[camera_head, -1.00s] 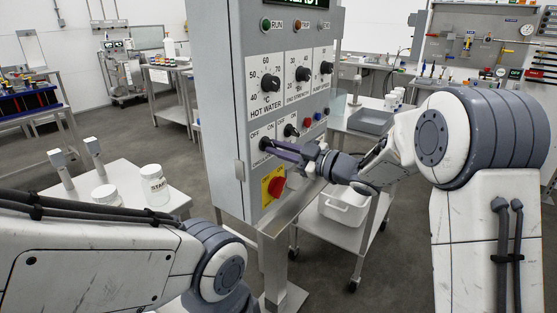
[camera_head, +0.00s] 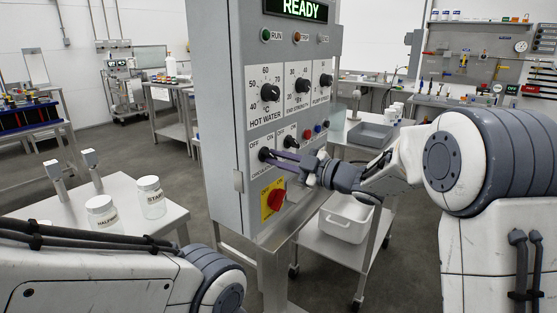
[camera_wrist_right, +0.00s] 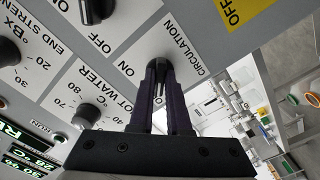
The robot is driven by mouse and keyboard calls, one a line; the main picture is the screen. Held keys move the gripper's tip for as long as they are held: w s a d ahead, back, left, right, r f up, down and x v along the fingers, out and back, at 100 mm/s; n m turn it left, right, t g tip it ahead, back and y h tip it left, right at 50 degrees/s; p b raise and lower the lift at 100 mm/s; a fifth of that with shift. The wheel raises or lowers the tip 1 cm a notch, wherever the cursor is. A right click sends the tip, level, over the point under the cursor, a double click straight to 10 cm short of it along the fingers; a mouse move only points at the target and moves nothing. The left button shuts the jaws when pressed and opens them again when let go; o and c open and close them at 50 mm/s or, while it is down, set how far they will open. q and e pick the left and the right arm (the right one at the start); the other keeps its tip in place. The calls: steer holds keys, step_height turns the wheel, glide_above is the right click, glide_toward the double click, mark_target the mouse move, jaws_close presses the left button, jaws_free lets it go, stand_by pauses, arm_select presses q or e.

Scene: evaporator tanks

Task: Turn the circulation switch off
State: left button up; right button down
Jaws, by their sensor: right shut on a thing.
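The circulation switch (camera_head: 264,154) is a small black knob low on the grey control panel (camera_head: 226,120), under OFF and ON labels. My right gripper (camera_head: 271,155) reaches it from the right in the head view. In the right wrist view its two dark fingers (camera_wrist_right: 158,72) stand on either side of the switch (camera_wrist_right: 158,66) and are shut on it. The CIRCULATION label (camera_wrist_right: 184,54) shows beside it. The fingers partly cover the knob, so I cannot tell its exact pointer position. My left gripper is out of view; only my left arm shows.
A red rotary knob on a yellow plate (camera_head: 266,210) sits just below the switch. A second black OFF/ON knob (camera_head: 290,142) and blue and red buttons are to its right. The lit display (camera_head: 303,9) reads READY. Jars (camera_head: 151,198) stand on a table at left.

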steer(key=c, duration=0.9)
jaws_free()
steer(key=shift+s, duration=0.1)
steer(key=v, duration=1)
steer(key=shift+s+d, duration=0.15)
